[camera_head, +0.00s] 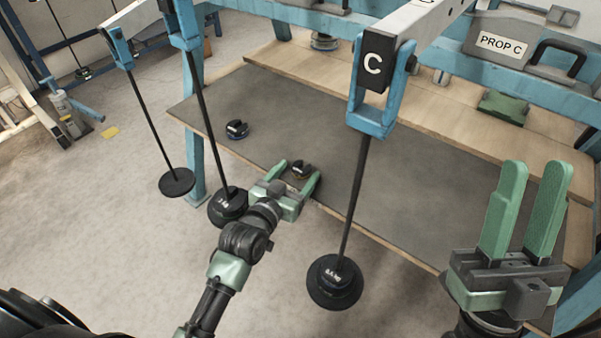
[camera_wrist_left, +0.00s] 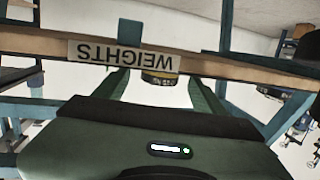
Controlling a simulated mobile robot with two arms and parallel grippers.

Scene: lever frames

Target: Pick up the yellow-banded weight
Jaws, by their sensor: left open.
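The yellow-banded weight (camera_head: 301,169) is a small dark disc with a thin yellow band low on its side. It sits near the front edge of the grey-topped table. My left gripper (camera_head: 298,173) is open, with its fingers pointing towards the weight and one on each side of it. My right gripper (camera_head: 527,208) points up at the right, open and empty.
A blue-banded weight (camera_head: 236,129) sits further left on the table mat (camera_head: 395,200). Rods with hanging weights, including the rod under lever C (camera_head: 336,278), stand in front of the table edge. A weight stack (camera_head: 229,205) hangs close to my left arm. The WEIGHTS label (camera_wrist_left: 123,56) marks the edge.

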